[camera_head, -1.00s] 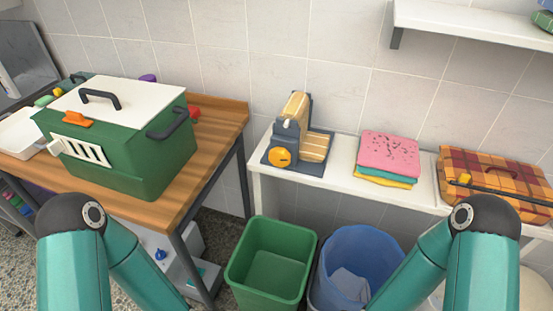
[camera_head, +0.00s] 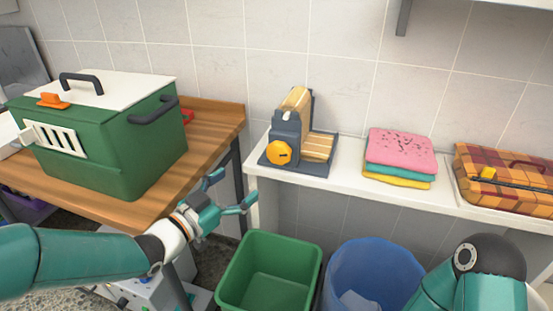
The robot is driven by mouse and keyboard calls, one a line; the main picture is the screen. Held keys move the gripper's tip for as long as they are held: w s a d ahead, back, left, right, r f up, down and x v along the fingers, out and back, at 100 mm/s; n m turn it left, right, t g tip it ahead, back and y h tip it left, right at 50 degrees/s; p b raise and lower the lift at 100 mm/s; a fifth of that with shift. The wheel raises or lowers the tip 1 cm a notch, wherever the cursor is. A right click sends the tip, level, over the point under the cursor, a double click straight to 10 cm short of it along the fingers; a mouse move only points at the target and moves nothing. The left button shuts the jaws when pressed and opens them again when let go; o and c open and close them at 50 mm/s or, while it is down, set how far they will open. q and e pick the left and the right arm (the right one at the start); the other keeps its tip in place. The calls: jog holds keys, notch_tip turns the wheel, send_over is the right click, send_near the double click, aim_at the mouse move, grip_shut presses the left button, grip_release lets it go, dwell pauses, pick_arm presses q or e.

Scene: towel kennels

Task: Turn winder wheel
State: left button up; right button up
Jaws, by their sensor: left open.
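The winder (camera_head: 287,136) stands on the white shelf, a dark blue-grey device with a tan slatted roll and board on a dark base. Its yellow-orange wheel (camera_head: 279,153) faces the front. My left gripper (camera_head: 232,191) is open and empty, in front of the gap between the wooden table and the shelf. It is below and to the left of the wheel, apart from it. My right arm shows at the lower right, but its gripper is out of view.
Folded pink, teal and yellow towels (camera_head: 400,157) and a plaid case (camera_head: 508,178) share the white shelf (camera_head: 345,181). A green kennel (camera_head: 110,145) stands on the wooden table (camera_head: 215,135). Below are a green bin (camera_head: 270,268) and a blue bin (camera_head: 375,270).

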aim_at(275, 156)
pick_arm(q)
jog(key=p+x, duration=0.1)
jog(key=x, duration=1.3)
jog(key=shift+w+d, duration=0.15)
jog(key=shift+w, duration=0.05)
jog(key=shift+c, duration=0.2)
jog(key=c, duration=1.1)
